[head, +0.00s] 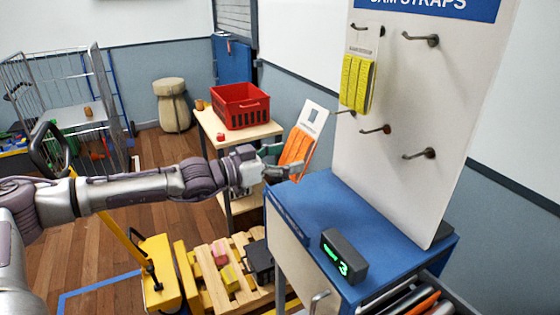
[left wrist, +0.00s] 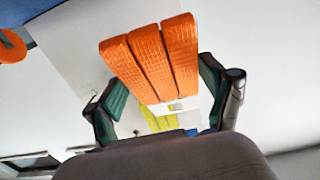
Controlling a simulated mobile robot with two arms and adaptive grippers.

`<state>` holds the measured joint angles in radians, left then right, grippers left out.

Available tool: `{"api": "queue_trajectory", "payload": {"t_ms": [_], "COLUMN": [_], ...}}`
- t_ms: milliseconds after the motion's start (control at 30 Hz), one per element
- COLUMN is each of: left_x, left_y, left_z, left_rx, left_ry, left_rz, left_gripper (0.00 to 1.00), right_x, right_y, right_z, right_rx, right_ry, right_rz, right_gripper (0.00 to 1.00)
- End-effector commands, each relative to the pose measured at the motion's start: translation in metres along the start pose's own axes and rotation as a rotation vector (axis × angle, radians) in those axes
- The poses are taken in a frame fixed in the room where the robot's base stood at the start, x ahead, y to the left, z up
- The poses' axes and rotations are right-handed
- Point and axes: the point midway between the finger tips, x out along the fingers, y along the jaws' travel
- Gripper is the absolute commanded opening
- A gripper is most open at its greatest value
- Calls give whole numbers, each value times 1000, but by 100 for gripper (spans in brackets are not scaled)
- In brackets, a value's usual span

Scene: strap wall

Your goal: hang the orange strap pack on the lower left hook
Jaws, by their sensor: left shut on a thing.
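The orange strap pack (head: 296,148), several orange straps on a white card, is in my left gripper (head: 272,160), tilted, left of the white hook panel (head: 390,90). In the left wrist view the orange straps (left wrist: 152,55) show between the two green-padded fingers (left wrist: 165,95); the exact contact is partly hidden. The pack is apart from the hooks. A dark hook (head: 345,112) shows at the panel's lower left, just under a hanging yellow strap pack (head: 357,82). Other lower hooks (head: 375,129) and (head: 418,154) are bare. My right gripper is out of view.
A blue-topped cabinet (head: 345,215) with a green-lit display (head: 344,257) stands below the panel. A red crate (head: 240,106) sits on a table behind the gripper. A wooden pallet (head: 230,275) with blocks is below my arm.

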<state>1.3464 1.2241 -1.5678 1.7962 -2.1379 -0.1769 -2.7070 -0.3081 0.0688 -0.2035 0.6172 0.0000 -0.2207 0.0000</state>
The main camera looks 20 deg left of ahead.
Motion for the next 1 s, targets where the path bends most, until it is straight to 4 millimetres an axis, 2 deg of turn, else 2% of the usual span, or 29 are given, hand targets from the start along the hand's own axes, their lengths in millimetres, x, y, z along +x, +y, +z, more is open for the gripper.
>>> {"api": "queue_trajectory", "payload": {"t_ms": [233,900,1000], "left_x": [16,56,61], "left_y": [1,0,1], "left_z": [1,3,8], "left_rx": [0,-1,0], "left_ry": [2,2,1], "left_rz": [2,0,1], "left_gripper": [29,29,29], "right_x": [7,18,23], "right_y": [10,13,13], "right_z": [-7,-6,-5], "right_rx": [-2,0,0], "right_ry": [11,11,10], "right_rz": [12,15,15], "right_gripper": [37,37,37]}}
